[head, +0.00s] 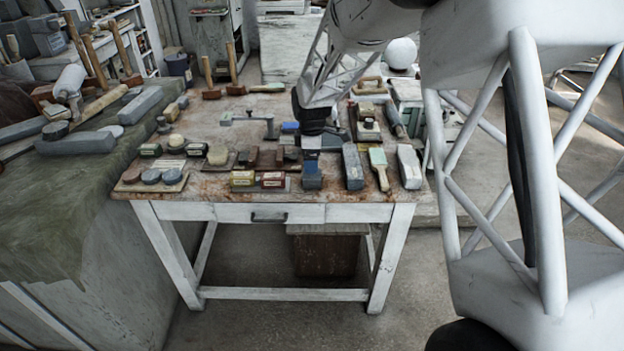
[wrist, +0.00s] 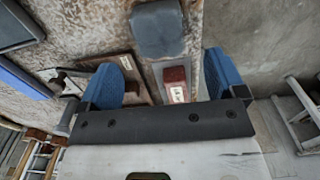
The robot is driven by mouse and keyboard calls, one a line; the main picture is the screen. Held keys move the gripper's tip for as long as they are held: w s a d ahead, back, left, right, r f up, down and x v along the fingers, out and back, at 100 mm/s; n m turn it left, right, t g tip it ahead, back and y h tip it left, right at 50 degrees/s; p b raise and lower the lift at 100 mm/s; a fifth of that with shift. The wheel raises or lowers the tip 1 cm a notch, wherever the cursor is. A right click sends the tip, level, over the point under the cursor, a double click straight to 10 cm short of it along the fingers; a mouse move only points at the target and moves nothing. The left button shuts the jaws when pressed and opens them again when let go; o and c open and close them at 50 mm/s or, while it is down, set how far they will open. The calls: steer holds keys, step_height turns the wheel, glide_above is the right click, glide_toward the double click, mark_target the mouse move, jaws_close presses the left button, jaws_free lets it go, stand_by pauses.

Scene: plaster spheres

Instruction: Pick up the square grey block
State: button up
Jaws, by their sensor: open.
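The square grey block (wrist: 158,28) shows at the top middle of the wrist view, a blue-grey block with rounded corners lying on the table. A small red block with a white label (wrist: 176,82) shows between the fingers.
The worn table (head: 215,125) is crowded. The table's front edge is close.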

mark_target(312, 176)
steer(key=shift+f, duration=1.2)
steer(key=shift+d+f, duration=0.1)
steer(key=shift+f, duration=2.5)
steer(key=c, duration=1.2)
steer(key=shift+r, duration=0.2)
steer(key=shift+r, duration=0.5)
step_height(312, 176, up, 2)
steer(key=shift+w+r, duration=0.1)
steer(key=s+d, duration=0.1)
steer(key=s, duration=0.4)
steer(key=s+d+r, duration=0.1)
steer(key=s, duration=0.4)
steer(key=s+d, duration=0.2)
steer(key=s, duration=0.3)
steer(key=shift+s+r, duration=0.2)
steer(key=shift+s, duration=0.1)
